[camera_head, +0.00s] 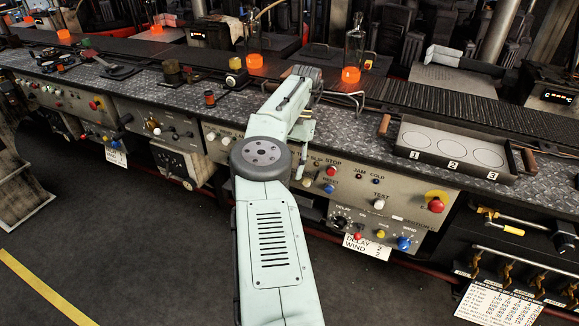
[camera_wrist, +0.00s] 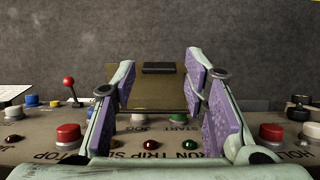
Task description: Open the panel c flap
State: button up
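In the wrist view a tan plate (camera_wrist: 150,97), which looks like the flap, shows between my fingers, with a dark bar-shaped handle (camera_wrist: 158,68) at its far edge. My gripper (camera_wrist: 160,80) is open, its purple-padded fingers on either side of the plate with nothing held. I cannot tell whether the fingers touch it. Whether the flap is shut or ajar cannot be told.
A red button (camera_wrist: 68,134) and a red-knobbed lever (camera_wrist: 69,83) are left of my fingers; another red button (camera_wrist: 271,133) is right. The floor (camera_head: 130,240) is clear.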

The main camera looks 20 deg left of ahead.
jog(key=shift+o, duration=0.4)
jog(key=shift+r, duration=0.1)
notch_tip(320, 180, up, 10)
dwell(0.5)
